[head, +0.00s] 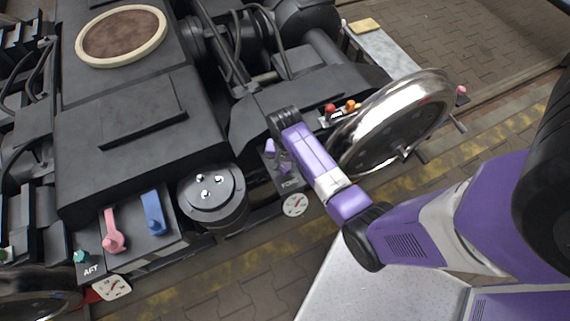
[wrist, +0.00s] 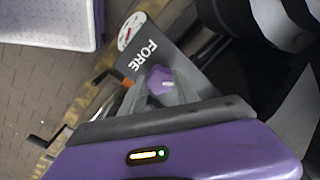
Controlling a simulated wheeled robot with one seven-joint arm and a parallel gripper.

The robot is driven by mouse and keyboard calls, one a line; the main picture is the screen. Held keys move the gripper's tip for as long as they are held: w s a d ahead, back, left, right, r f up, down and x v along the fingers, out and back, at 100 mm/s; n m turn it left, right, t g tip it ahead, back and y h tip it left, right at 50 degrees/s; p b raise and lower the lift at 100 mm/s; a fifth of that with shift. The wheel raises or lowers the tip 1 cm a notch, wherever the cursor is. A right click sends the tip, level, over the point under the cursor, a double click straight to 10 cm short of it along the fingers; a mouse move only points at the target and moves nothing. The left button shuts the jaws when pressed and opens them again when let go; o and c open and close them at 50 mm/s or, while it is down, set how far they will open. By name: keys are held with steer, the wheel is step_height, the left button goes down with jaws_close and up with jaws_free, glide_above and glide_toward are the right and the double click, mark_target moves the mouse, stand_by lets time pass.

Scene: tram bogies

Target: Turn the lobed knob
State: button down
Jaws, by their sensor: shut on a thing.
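The lobed knob (wrist: 158,78) is purple and sits on a dark panel marked FORE (wrist: 140,52) in the wrist view. My gripper (wrist: 162,88) is shut on it, with a grey finger on each side. The fingers and the purple gripper housing hide part of the knob. In the head view, my arm reaches from the right to the FORE panel (head: 290,184). A small purple shape there, which looks like the knob (head: 285,167), shows beside the end of my arm, and the fingertips are hard to make out.
A round gauge (head: 295,205) is beside the FORE label. A shiny wheel (head: 395,120) stands right of my arm. A pink lever (head: 113,232) and a blue lever (head: 154,212) are at the AFT end.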

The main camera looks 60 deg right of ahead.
steer(key=n+p, duration=0.2)
steer(key=n, duration=0.1)
steer(key=shift+r, duration=0.2)
steer(key=n+p, duration=0.2)
steer(key=n, duration=0.2)
steer(key=shift+f+n, duration=0.1)
steer(key=shift+n, duration=0.2)
steer(key=n+p, duration=0.1)
steer(key=n, duration=0.3)
steer(key=shift+p, duration=0.3)
steer(key=n, duration=0.4)
steer(key=shift+p, duration=0.4)
steer(key=n+p, duration=0.1)
steer(key=n, duration=0.5)
steer(key=shift+n, duration=0.3)
steer(key=n, duration=0.5)
steer(key=shift+n, duration=0.3)
